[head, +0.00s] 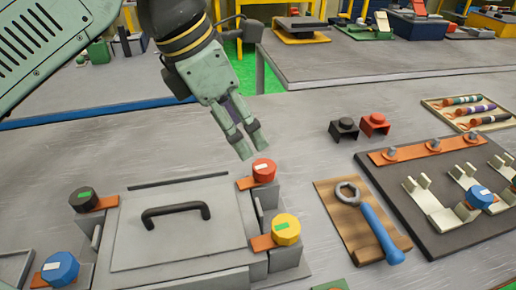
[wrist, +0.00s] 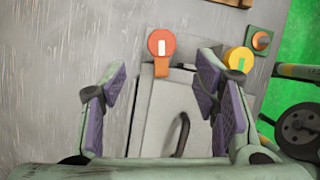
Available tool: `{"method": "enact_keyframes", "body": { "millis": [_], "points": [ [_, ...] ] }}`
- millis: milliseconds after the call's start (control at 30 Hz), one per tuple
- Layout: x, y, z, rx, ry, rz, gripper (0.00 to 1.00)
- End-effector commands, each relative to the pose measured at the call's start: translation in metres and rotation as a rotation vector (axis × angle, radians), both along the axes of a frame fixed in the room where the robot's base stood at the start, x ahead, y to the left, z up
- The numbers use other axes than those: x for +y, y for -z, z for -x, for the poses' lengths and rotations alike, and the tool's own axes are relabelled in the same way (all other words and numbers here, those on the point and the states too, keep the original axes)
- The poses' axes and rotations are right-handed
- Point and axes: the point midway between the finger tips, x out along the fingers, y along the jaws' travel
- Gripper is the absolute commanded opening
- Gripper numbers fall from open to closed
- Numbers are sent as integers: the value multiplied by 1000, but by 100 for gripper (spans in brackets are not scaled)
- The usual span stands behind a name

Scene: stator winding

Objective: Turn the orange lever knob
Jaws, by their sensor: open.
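The orange-red lever knob (head: 264,170) is a round cap with a small pale mark, on an orange lever at the back right corner of the grey lidded box (head: 190,240). In the wrist view the knob (wrist: 161,43) shows ahead of the fingers, near the top centre, its lever (wrist: 162,68) pointing down the picture towards the box. My gripper (head: 247,146) points down just behind and left of the knob in the head view. In the wrist view my gripper (wrist: 165,100) is open and empty, its purple pads apart and not touching the knob.
The box also carries yellow (head: 286,229), black (head: 83,199) and blue (head: 60,269) knobs and a black lid handle (head: 176,214). A blue wrench (head: 380,232) lies on a wooden board at right. Clear table lies behind the knob.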

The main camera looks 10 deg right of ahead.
Motion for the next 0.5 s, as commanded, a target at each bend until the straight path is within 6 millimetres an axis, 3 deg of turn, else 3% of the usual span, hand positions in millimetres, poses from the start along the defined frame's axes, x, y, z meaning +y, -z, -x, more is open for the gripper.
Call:
{"method": "enact_keyframes", "body": {
  "millis": [300,500],
  "points": [
    [-23,54,-3,3,3,2,55],
    [-33,79,-5,1,3,5,55]
  ]
}}
